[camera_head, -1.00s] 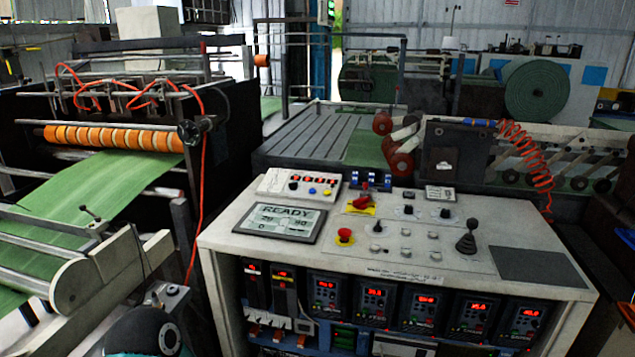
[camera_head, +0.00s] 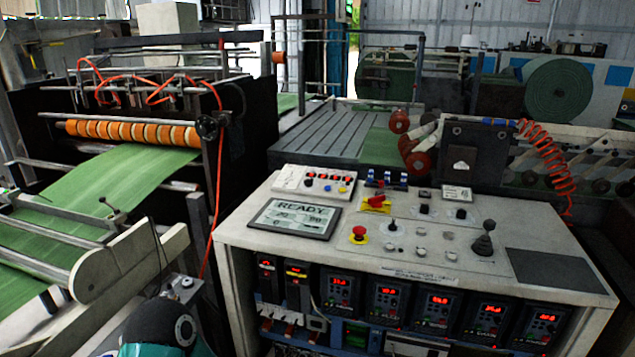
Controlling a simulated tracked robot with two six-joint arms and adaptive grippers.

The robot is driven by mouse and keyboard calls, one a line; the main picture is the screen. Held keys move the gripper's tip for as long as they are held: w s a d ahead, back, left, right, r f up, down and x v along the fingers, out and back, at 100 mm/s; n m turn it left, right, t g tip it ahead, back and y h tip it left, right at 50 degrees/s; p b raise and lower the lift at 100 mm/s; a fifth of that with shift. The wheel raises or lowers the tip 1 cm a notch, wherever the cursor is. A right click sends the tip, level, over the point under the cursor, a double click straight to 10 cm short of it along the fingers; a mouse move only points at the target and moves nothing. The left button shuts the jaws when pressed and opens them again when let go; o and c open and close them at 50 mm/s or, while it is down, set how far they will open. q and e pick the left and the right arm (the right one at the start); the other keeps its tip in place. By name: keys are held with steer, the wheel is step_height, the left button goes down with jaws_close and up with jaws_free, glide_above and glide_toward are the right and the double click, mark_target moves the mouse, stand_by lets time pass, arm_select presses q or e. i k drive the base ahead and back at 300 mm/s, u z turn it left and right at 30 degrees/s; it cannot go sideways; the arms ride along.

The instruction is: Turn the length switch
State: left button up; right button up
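The control console (camera_head: 250,226) stands in the centre with a slanted light top. Several small knobs and switches sit on it: a black toggle-like switch (camera_head: 393,225), two black knobs, one on the left (camera_head: 424,209) and one on the right (camera_head: 461,213), and several pale buttons. I cannot tell which one is the length switch, as the labels are too small to read. A display (camera_head: 295,218) on the console reads READY. Neither of my grippers shows in the head view.
A red emergency button (camera_head: 359,233), a red switch on a yellow plate (camera_head: 376,202) and a black joystick (camera_head: 484,240) stand up from the console top. A machine with green sheet (camera_head: 120,178) and orange rollers (camera_head: 130,132) fills the left. A coiled orange hose (camera_head: 548,165) hangs at the right.

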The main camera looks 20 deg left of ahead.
mark_target(308, 183)
steer(key=u, duration=0.05)
steer(key=k, duration=1.65)
steer(key=u, duration=0.6)
steer(key=i, duration=2.9)
steer(key=z, duration=1.1)
